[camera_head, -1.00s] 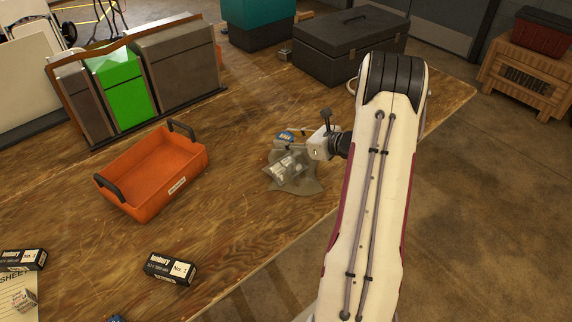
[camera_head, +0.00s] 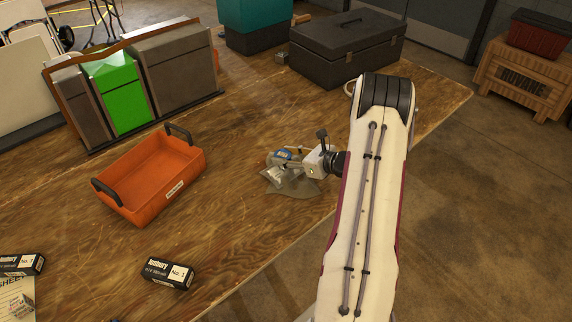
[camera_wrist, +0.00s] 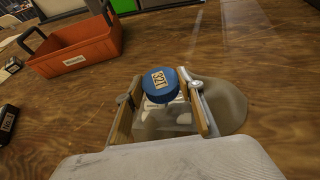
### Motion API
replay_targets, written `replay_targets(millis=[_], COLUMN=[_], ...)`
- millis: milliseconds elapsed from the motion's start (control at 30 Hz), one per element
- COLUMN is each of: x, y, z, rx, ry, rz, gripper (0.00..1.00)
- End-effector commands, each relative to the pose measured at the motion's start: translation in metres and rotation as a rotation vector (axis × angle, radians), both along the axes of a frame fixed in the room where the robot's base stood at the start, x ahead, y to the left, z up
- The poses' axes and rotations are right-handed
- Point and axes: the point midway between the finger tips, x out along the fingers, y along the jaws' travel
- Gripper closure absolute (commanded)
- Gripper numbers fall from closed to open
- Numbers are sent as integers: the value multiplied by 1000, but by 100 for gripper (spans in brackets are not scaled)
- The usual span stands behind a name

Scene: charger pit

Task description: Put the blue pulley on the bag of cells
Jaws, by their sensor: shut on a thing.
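The blue pulley (camera_wrist: 160,84) is a round blue piece with a tan label bearing dark marks. My gripper (camera_wrist: 163,98) is shut on it, one finger at each side, in the wrist view. The bag of cells (camera_head: 291,182) is a clear, greyish bag lying on the table. In the head view the pulley (camera_head: 283,154) and my gripper (camera_head: 290,160) are at the bag's far side, over part of it. In the wrist view the bag (camera_wrist: 222,105) spreads below and right of the fingers. I cannot tell whether the pulley touches the bag.
An orange tray (camera_head: 127,203) with black handles stands left of the bag. A black toolbox (camera_head: 345,55) and grey and green bins (camera_head: 119,91) stand at the back. A black box (camera_head: 168,272) lies near the front. The wood between tray and bag is clear.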

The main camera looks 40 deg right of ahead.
Motion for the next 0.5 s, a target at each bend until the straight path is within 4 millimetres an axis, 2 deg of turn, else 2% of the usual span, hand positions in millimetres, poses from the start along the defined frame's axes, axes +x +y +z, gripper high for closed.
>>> replay_targets(millis=[167, 500], x=[0, 0], y=[0, 0], z=[-7, -35], rx=[1, 0], ry=[0, 0], rz=[1, 1], gripper=[86, 86])
